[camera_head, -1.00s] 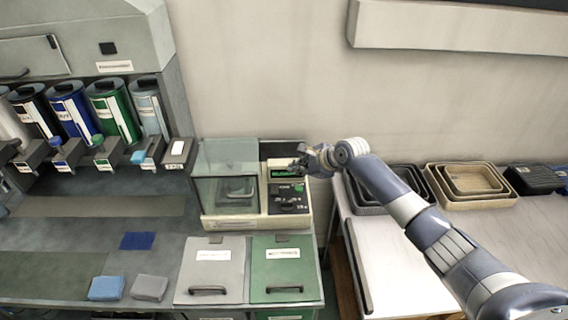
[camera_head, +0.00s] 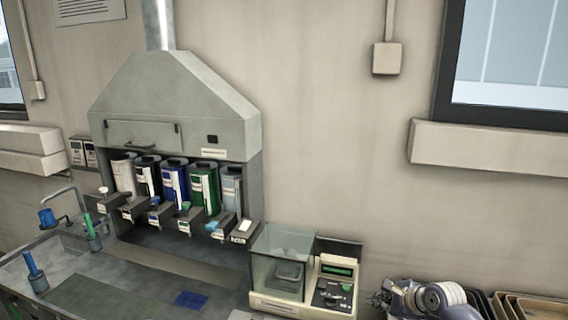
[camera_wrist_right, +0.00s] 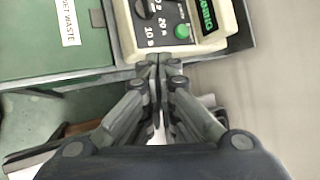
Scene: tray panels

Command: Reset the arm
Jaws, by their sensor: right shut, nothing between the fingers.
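My right gripper (camera_head: 382,300) is at the lower right of the head view, just right of the beige machine (camera_head: 332,287) with the green display. In the right wrist view my right gripper (camera_wrist_right: 160,66) has its fingers together with nothing between them. The machine's panel with a green button (camera_wrist_right: 182,31) lies just beyond the fingertips there. Only the wrist end of my right arm shows in the head view. My left gripper is in neither view.
A clear glass box (camera_head: 281,262) stands on the left part of the machine. A grey hood unit (camera_head: 180,105) with several coloured canisters is at the left. Stacked trays (camera_head: 530,306) sit at the lower right edge. A window (camera_head: 505,60) is at the upper right.

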